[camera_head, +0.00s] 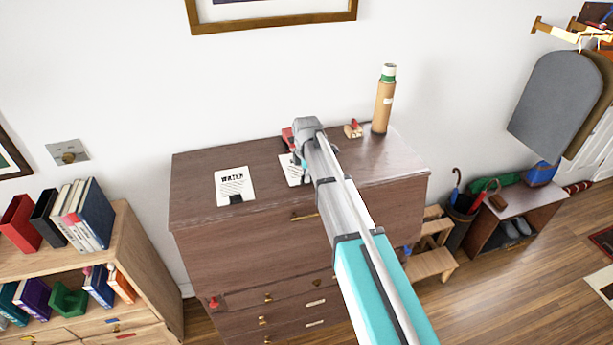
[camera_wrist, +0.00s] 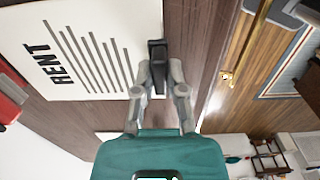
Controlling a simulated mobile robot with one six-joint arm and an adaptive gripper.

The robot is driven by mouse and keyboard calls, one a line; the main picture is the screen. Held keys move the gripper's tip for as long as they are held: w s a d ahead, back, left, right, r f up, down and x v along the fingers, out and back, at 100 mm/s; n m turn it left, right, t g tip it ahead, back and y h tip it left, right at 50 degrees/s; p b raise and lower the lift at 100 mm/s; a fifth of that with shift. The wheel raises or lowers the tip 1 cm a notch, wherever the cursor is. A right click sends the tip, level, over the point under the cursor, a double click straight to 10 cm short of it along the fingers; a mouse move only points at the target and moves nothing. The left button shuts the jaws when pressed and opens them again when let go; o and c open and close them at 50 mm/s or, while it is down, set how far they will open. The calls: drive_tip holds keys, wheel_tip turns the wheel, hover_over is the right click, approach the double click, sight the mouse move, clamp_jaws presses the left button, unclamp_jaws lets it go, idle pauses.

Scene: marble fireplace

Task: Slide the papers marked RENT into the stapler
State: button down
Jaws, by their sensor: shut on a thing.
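The papers marked RENT (camera_wrist: 85,60) lie flat just above or on the dresser top, with a black clip (camera_wrist: 157,52) at their edge. My gripper (camera_wrist: 158,82) is shut on this clip. In the head view the RENT papers (camera_head: 289,175) show only partly beside my gripper (camera_head: 301,160), and my arm hides the rest. The red stapler (camera_head: 287,137) stands behind them near the wall. In the wrist view only a piece of the stapler (camera_wrist: 10,100) shows at the left edge. A narrow gap appears between it and the papers; the stapler's mouth cannot be made out.
Papers marked WATER (camera_head: 233,181), with a black clip, lie to the left on the dresser (camera_head: 195,205). A small wooden stamp-like thing (camera_head: 353,130) and a tall brown cylinder (camera_head: 383,105) stand at the back right. A bookcase (camera_head: 125,235) is at left.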

drive_tip(key=shift+f, duration=0.2)
idle(0.3)
drive_tip(key=c, duration=0.6)
unclamp_jaws()
drive_tip(key=shift+r, duration=0.1)
drive_tip(key=shift+r+p, duration=3.85)
drive_tip(key=shift+r, duration=0.1)
drive_tip(key=shift+s+d+f+m+b, duration=2.7)
drive_tip(key=shift+s+d+m, duration=0.7)
drive_tip(key=shift+s, duration=0.7)
drive_tip(key=shift+s+d+f+m+b, duration=2.7)
drive_tip(key=shift+s+d+m, duration=0.35)
drive_tip(key=shift+s+m, duration=0.95)
drive_tip(key=shift+s+d+f+m+b, duration=2.7)
drive_tip(key=shift+s+d+m, duration=0.6)
drive_tip(key=shift+s, duration=0.95)
